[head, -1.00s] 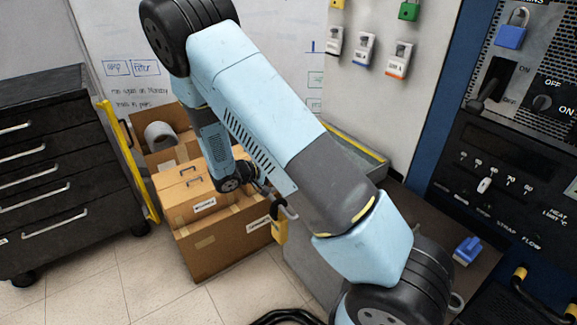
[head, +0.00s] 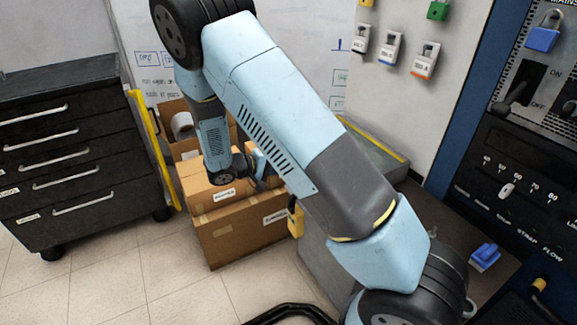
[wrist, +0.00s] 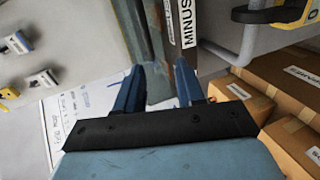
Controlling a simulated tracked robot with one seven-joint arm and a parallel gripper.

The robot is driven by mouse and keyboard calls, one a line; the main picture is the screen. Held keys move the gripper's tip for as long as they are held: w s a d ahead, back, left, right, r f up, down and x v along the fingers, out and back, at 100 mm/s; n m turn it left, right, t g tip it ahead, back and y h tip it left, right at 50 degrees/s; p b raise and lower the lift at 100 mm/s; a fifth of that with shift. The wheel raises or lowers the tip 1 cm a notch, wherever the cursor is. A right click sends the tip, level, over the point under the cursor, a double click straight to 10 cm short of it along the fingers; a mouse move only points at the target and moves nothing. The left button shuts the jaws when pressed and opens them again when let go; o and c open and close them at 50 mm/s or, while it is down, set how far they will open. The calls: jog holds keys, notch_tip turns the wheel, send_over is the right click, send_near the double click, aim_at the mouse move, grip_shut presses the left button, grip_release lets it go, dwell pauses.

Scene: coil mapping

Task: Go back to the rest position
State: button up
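My gripper (wrist: 157,88) shows in the wrist view with its two blue fingers spread apart and nothing seen held between them. Behind the fingers are a dark edge and a label strip reading MINUS (wrist: 187,22). In the head view my arm reaches from the lower right, up and over, then hangs down at centre left. There my gripper (head: 262,163) is small and partly hidden behind my arm, in front of the cardboard boxes (head: 240,235).
A black drawer cabinet (head: 75,150) stands at left. A yellow padlock (head: 295,218) hangs near the boxes. A control panel (head: 510,160) is at right, with a blue object (head: 484,257) on the bench beside it. Padlocks hang on the back board. Floor at lower left is clear.

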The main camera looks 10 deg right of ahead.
jog(key=shift+a, duration=0.15)
jog(key=shift+r, duration=0.1)
jog(key=s+d+r+m+g+y, duration=0.2)
jog(key=s+d+r+y, duration=0.3)
jog(key=r, duration=0.5)
jog(key=s+d+r+m+g+y, duration=0.25)
jog(key=s+d+r, duration=0.25)
jog(key=s+r, duration=0.35)
jog(key=s+d+r+t+y, duration=0.1)
jog(key=s+r+t+y, duration=0.4)
jog(key=s+r, duration=0.8)
jog(key=s+n+y, duration=0.1)
jog(key=s, duration=0.2)
jog(key=shift+t, duration=0.35)
jog(key=shift+s, duration=0.1)
